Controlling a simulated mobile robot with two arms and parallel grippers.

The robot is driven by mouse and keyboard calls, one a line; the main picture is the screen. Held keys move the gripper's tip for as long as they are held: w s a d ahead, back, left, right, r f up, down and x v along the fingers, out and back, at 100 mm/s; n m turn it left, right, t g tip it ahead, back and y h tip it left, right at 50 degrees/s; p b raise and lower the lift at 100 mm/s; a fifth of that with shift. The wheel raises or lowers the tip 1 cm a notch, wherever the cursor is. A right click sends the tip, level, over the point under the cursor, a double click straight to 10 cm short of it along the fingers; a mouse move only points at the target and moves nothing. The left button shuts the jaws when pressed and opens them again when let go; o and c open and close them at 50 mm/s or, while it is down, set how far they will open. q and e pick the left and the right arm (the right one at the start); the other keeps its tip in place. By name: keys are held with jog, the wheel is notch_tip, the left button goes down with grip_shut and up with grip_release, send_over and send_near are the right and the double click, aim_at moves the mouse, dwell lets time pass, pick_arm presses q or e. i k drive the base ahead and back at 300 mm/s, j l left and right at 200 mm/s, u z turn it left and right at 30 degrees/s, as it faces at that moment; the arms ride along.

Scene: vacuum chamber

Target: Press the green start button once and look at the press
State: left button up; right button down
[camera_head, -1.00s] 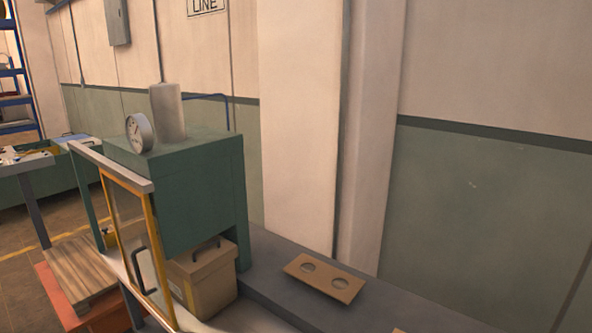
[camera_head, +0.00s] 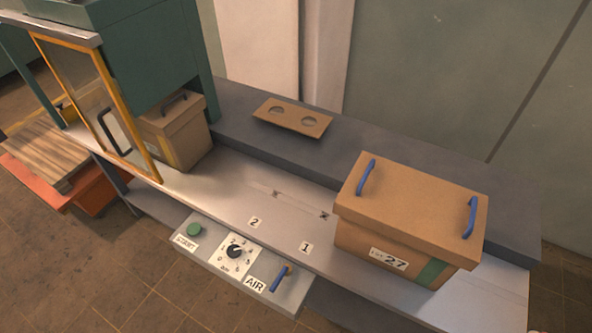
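The green start button (camera_head: 194,229) sits on a grey control panel (camera_head: 215,262) at the front edge of the bench, beside a label reading START. The press (camera_head: 150,50) is a green machine at the upper left, its top cut off by the frame. Its yellow-framed clear door (camera_head: 95,105) has a black handle. A tan box with a dark handle (camera_head: 178,135) stands inside or just behind the door; I cannot tell which. Neither of my grippers shows in the head view.
The panel also holds a black dial (camera_head: 234,251) and a blue AIR lever (camera_head: 280,279). A large box labelled 27 (camera_head: 412,205) with blue handles stands at the bench's right. A plate with two holes (camera_head: 292,117) lies on the rear ledge. The bench near labels 1 and 2 is clear.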

aim_at(194, 228)
jog(key=k+j+z, duration=0.2)
jog(key=j, duration=0.2)
jog(key=k+j+z, duration=0.2)
jog(key=j, duration=0.15)
jog(key=k+j+z, duration=0.1)
jog(key=j+z, duration=0.15)
jog(key=j, duration=0.15)
